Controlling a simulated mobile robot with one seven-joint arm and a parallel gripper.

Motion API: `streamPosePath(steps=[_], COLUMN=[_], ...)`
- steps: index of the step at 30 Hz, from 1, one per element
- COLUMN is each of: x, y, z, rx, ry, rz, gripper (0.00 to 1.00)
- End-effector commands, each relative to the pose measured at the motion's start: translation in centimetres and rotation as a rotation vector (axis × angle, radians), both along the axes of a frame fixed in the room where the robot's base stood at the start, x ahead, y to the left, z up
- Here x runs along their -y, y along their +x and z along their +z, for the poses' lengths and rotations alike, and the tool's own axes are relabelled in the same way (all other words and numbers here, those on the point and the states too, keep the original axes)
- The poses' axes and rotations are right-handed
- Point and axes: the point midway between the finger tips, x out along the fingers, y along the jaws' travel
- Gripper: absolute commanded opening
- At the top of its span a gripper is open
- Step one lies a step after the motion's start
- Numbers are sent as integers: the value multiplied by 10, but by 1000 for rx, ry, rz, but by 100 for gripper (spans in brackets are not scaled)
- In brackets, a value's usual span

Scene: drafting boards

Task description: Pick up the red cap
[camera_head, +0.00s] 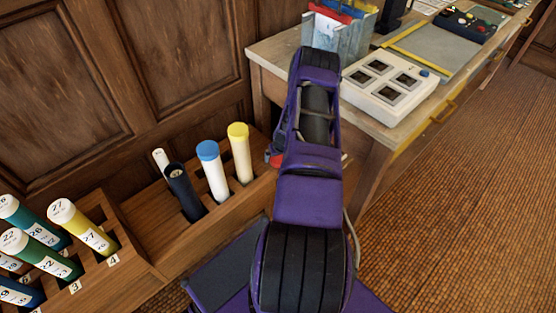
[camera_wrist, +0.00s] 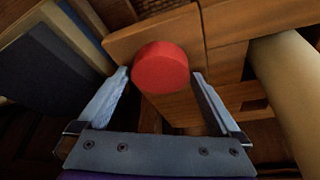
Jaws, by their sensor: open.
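The red cap (camera_wrist: 160,66) is round and shows its flat top in the wrist view, ahead of my gripper (camera_wrist: 160,78). The two grey fingers are apart, one on either side of the cap's lower part in the picture. I cannot tell whether they touch it or how far off it is. A brown surface shows just below the cap; I cannot tell whether it is a tube or wood. In the head view a small red patch (camera_head: 275,159) shows beside my purple arm, likely the same cap. My arm hides most of it and the gripper there.
A wooden rack (camera_head: 150,240) holds a blue-capped tube (camera_head: 212,172), a yellow-capped tube (camera_head: 240,153) and a dark tube (camera_head: 184,193). Several numbered tubes stand at left. A desk (camera_head: 270,60) with a white switch panel (camera_head: 389,86) is right of the rack. The right-hand floor is clear.

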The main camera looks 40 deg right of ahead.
Motion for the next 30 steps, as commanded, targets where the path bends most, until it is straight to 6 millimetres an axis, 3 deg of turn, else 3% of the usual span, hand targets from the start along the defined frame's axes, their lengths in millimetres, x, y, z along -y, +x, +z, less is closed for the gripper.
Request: streamPosePath(steps=[4,15,23,30], x=[0,0,0,1], y=[0,0,0,1], z=[0,1,4,43], rx=[0,0,0,2], ry=[0,0,0,-3], rz=[0,0,0,0], gripper=[98,32,30,30])
